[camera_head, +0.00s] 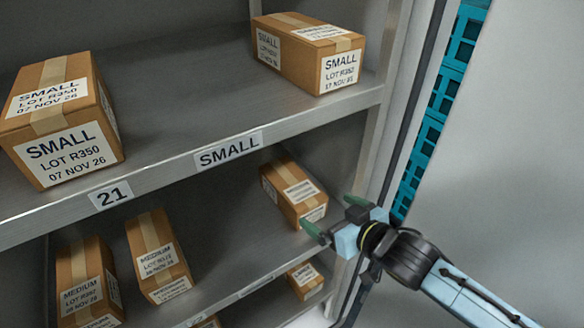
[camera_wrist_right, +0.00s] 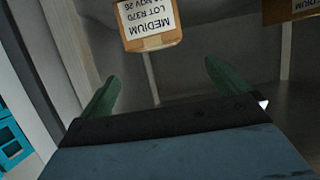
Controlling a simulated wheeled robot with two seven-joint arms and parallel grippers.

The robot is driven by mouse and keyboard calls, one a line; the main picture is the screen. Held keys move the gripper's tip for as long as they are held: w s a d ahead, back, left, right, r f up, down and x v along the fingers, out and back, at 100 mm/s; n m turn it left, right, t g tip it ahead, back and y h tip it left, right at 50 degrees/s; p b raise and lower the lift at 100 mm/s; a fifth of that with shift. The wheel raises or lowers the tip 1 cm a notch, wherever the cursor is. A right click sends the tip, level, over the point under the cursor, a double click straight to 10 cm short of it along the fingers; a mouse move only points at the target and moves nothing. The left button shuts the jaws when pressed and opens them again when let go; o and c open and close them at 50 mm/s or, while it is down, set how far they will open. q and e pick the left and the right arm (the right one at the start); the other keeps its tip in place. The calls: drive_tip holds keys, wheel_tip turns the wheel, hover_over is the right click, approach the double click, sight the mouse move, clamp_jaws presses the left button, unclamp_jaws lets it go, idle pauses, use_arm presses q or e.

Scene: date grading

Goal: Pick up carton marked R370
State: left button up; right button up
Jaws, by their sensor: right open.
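The carton marked R370 (camera_wrist_right: 147,25) shows at the top of the right wrist view, upside down, with a white label reading MEDIUM LOT R370. In the head view it appears to be the brown carton (camera_head: 288,186) at the right end of the middle shelf, its label too small to read there. My right gripper (camera_head: 333,216) is open and empty in front of that carton, at its lower right. In the wrist view its green fingers (camera_wrist_right: 165,88) stand apart, with the carton beyond them and not between them. My left gripper is not in view.
Medium cartons (camera_head: 88,285) (camera_head: 158,258) stand left on the middle shelf (camera_head: 225,265); another (camera_wrist_right: 290,10) shows in the wrist view. Small cartons (camera_head: 68,155) (camera_head: 308,60) stand on the upper shelf (camera_head: 190,120), above the gripper. A rack post (camera_head: 375,150) is close by. A lower carton (camera_head: 305,280) shows.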

drive_tip(key=b, duration=0.1)
approach(300, 190)
drive_tip(key=shift+h, duration=0.3)
drive_tip(key=x, duration=0.4)
drive_tip(key=shift+w+a+f, duration=0.1)
drive_tip(key=shift+a+f, duration=0.1)
drive_tip(key=shift+f, duration=0.15)
drive_tip(key=shift+b+x, duration=0.55)
drive_tip(key=shift+x, duration=2.15)
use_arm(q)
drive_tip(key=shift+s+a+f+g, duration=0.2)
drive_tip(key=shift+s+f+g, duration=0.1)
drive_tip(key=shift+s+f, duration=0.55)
use_arm(e)
drive_tip(key=shift+a+r, duration=0.15)
drive_tip(key=shift+r, duration=0.05)
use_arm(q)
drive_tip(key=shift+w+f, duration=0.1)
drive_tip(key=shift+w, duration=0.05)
use_arm(e)
drive_tip(key=shift+c, duration=0.3)
drive_tip(key=c, duration=1.2)
drive_tip(key=shift+r, duration=0.2)
drive_tip(key=shift+c, duration=0.3)
